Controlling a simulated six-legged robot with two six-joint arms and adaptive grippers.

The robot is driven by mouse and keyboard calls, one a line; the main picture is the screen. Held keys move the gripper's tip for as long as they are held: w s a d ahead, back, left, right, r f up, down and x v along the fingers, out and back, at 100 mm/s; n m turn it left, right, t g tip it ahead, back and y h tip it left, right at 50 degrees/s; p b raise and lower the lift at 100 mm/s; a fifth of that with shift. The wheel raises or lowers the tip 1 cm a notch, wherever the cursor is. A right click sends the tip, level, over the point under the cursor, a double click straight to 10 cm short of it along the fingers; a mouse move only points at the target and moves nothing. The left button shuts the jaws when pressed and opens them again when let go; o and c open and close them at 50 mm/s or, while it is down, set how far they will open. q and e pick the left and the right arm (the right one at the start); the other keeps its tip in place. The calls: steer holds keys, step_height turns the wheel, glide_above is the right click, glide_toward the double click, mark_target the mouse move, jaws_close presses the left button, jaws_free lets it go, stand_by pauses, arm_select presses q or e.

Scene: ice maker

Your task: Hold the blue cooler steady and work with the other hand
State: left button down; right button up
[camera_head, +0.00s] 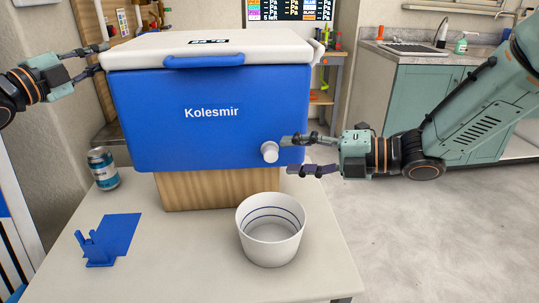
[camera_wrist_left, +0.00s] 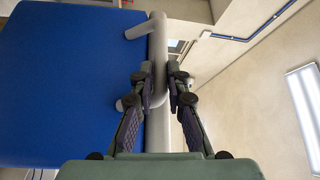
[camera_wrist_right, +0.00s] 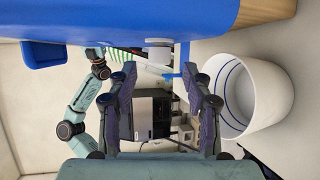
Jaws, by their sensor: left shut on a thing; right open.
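The blue cooler (camera_head: 210,140) with a white lid (camera_head: 205,45) stands upright on a wooden block (camera_head: 220,190); its lid is down. A round white spigot (camera_head: 269,152) sticks out low on its front right; it also shows in the right wrist view (camera_wrist_right: 158,44). My left gripper (camera_head: 104,57) is at the cooler's left side. In the left wrist view its fingers (camera_wrist_left: 160,68) close around a pale side handle (camera_wrist_left: 158,35). My right gripper (camera_head: 288,156) is open and empty beside the spigot, its fingers pointing left. A white bucket (camera_head: 270,250) stands below the spigot.
On the pale table (camera_head: 180,260) are a blue stand (camera_head: 100,245) at the front left and a can (camera_head: 102,168) at the back left. The floor right of the table is clear. A teal cabinet with a sink (camera_head: 440,95) stands behind.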

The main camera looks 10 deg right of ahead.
mark_target(269, 161)
steer(key=shift+x, duration=3)
jaws_close()
